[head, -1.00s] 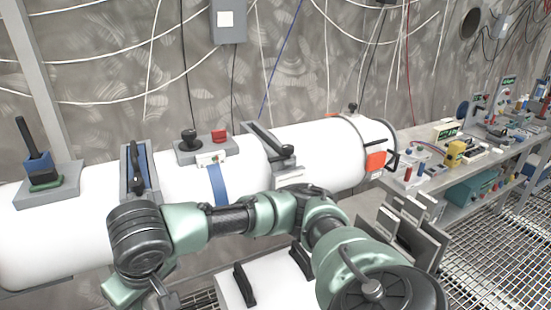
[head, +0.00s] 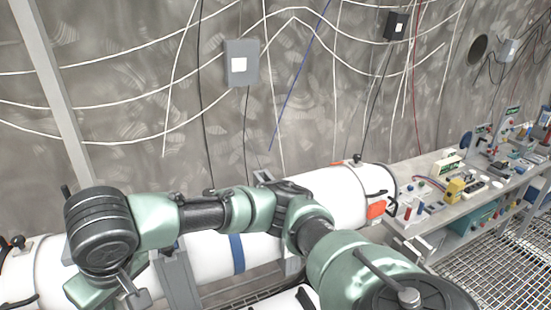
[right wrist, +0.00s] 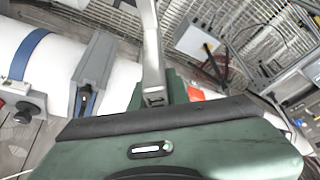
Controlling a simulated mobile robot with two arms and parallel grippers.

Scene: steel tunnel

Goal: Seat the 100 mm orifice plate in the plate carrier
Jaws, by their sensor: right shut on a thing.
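My right arm crosses the head view from the lower right to the left; its gripper is not clearly shown there. In the right wrist view my right gripper (right wrist: 153,98) is shut on a narrow grey metal piece (right wrist: 150,45), seen nearly edge-on. This may be the orifice plate; its face and size mark cannot be read. A grey upright frame with a blue inner part (right wrist: 95,72), possibly the plate carrier, stands on the white pipe (right wrist: 55,70), left of and apart from the held piece. In the head view a grey frame (head: 176,283) shows below my arm. My left gripper is not in view.
The white pipe (head: 335,190) runs behind my arm. A bench (head: 440,210) with small instruments stands at the right, over a grating floor (head: 490,265). Cables hang on the wall.

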